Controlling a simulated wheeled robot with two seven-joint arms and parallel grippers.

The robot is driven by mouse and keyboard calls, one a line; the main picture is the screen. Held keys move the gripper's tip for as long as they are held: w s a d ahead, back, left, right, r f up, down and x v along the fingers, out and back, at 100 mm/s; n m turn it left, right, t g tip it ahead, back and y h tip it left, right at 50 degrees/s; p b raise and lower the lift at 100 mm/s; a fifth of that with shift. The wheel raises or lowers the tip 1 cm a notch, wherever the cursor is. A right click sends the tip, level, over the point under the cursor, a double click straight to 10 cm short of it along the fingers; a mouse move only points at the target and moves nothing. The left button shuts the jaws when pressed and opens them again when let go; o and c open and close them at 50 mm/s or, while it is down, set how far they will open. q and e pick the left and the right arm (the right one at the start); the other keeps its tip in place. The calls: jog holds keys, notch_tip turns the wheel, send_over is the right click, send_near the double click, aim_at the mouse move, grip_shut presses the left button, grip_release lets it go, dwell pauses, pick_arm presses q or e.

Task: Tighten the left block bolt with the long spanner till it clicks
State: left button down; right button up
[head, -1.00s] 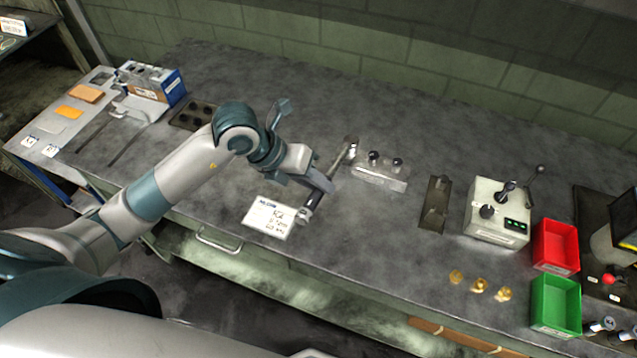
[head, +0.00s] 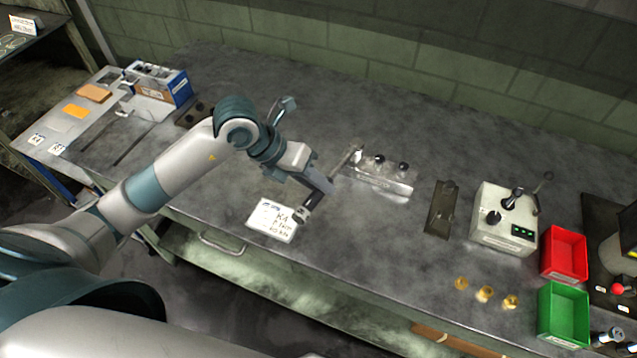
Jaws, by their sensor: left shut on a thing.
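My left gripper (head: 319,184) is shut on the long spanner (head: 343,163) at its handle, over the bench front. The dark handle end (head: 306,206) points toward the bench edge, above a white card. The spanner's head reaches up and right to the left end of the metal bolt block (head: 382,183). Two dark-headed bolts, a middle one (head: 379,160) and a right one (head: 403,167), stand clear on the block. The left bolt is at or behind the spanner head; I cannot tell whether the head is seated on it. My right gripper is out of view.
The white card (head: 273,219) with writing lies below the gripper. Right of the block are a dark plate (head: 441,209), a grey box with levers (head: 503,221), brass pieces (head: 485,293), and red (head: 565,254) and green (head: 563,314) bins. The bench behind the block is clear.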

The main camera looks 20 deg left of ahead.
pick_arm(q)
jog(key=shift+w+a+m+b, duration=0.25)
jog(key=shift+a+m+b, duration=0.2)
jog(key=shift+a, duration=0.1)
jog(key=shift+a+r, duration=0.1)
dwell(0.4)
jog(key=shift+w+a+m+g+b, duration=0.2)
jog(key=shift+a+m+g+b, duration=0.1)
jog(key=shift+a+m+b, duration=0.05)
jog(key=shift+w+a, duration=0.1)
jog(key=shift+a, duration=0.15)
jog(key=shift+w+a, duration=0.1)
dwell(0.4)
jog(key=shift+w+a+m+g+h+b, duration=0.3)
jog(key=shift+a+m+g+b, duration=0.1)
jog(key=shift+a+m+b, duration=0.3)
